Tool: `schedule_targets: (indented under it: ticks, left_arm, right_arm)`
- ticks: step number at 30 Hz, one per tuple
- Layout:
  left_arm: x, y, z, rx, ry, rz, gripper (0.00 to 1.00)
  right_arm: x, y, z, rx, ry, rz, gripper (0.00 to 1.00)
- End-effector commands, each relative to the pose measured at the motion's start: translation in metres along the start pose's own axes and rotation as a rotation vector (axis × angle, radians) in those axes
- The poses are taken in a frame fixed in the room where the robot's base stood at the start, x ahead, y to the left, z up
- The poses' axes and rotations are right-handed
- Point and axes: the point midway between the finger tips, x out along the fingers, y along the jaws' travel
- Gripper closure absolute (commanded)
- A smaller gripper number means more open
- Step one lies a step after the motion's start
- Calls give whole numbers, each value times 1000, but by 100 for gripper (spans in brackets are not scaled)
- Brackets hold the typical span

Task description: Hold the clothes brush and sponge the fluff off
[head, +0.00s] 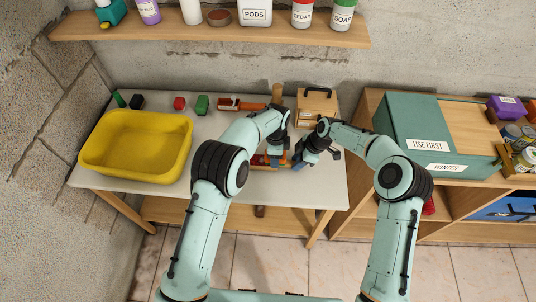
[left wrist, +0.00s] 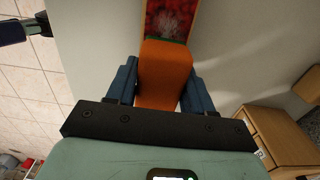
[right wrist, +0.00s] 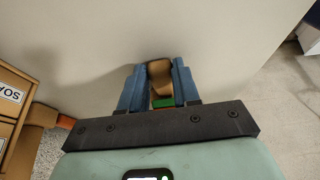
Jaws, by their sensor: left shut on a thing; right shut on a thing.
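The clothes brush has an orange handle (left wrist: 165,75) and a red pad (left wrist: 170,18) with pale fluff on it in the left wrist view. In the head view its red part (head: 259,160) shows low over the front of the white table (head: 220,185). My left gripper (left wrist: 160,85) is shut on the orange handle; in the head view my arm partly hides it. My right gripper (right wrist: 160,85) is shut on a small sponge (right wrist: 160,78), tan with a green layer. In the head view my right gripper (head: 299,158) is just right of the brush; the sponge is hard to make out there.
A yellow basin (head: 110,172) fills the table's left side. Small blocks, including a red one (head: 179,103) and a green one (head: 202,104), and a reddish-brown tool (head: 240,103) lie behind. A wooden box (head: 317,108) stands back right. A shelf (head: 210,32) hangs above.

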Motion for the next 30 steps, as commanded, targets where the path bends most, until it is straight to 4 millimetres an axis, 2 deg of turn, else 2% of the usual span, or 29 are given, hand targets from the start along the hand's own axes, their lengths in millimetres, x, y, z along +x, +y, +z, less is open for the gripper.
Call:
schedule_targets:
  ticks: [1, 24, 26, 28, 30]
  left_arm:
    - [1, 0, -6, 2, 0, 1, 77]
    - [1, 2, 66, -2, -2, 3, 77]
    - [-3, 2, 64, 1, -2, 2, 77]
    - [-22, 1, 63, 1, 0, -4, 77]
    - [-28, 2, 63, 0, 0, -1, 77]
  right_arm:
    - [0, 0, 0, -1, 0, 0, 100]
    - [0, 0, 0, 0, -1, 0, 100]
    - [0, 0, 0, 0, -1, 0, 100]
    - [0, 0, 0, 0, -1, 0, 100]
    - [0, 0, 1, 0, -1, 1, 100]
